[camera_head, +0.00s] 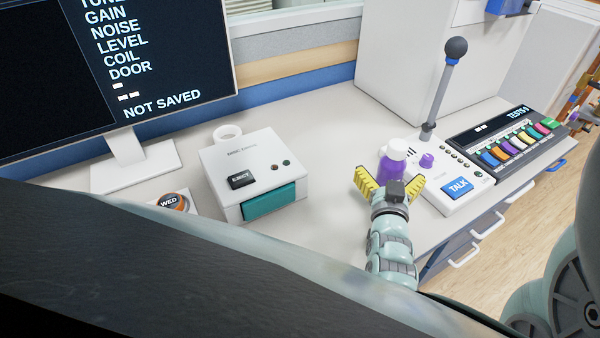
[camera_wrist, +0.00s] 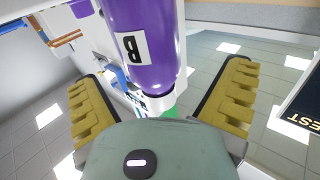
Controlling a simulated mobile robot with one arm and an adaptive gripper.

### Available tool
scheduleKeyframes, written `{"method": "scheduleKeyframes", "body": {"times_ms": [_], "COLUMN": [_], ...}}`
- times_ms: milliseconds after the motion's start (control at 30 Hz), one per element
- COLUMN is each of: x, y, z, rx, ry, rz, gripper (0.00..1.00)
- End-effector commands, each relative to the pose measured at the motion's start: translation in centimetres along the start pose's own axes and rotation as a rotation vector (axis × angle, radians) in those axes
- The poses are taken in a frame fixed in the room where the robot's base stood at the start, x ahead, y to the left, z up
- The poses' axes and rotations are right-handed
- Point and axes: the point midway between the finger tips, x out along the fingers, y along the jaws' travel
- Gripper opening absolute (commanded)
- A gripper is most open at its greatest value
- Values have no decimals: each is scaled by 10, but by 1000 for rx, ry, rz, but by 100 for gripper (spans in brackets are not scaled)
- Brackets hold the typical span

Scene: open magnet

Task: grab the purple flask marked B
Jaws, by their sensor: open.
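The purple flask (camera_head: 388,168) has a white cap and stands on the desk, just beyond my gripper in the head view. In the wrist view the purple flask (camera_wrist: 165,50) shows a white label with a black B, and its white end points toward my palm. My gripper (camera_head: 390,178) is open, its yellow ribbed fingers spread. In the wrist view my gripper (camera_wrist: 160,90) has one finger to each side of the flask's line, with visible gaps. The flask's lower part is partly hidden by my gripper in the head view.
A control panel (camera_head: 458,202) with a blue TALK button and a microphone stalk (camera_head: 441,90) stands close to the flask's right. A monitor (camera_head: 110,70) is further left. Bare desk lies between box and flask.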

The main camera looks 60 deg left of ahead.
Motion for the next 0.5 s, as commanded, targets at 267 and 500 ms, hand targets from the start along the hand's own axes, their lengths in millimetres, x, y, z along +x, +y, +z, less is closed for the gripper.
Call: {"method": "scheduleKeyframes", "body": {"times_ms": [267,500], "x": [10,36], "y": [2,9], "z": [0,-1], "rx": [0,0], "ry": [-3,-2], "rz": [2,2], "gripper": [98,98]}}
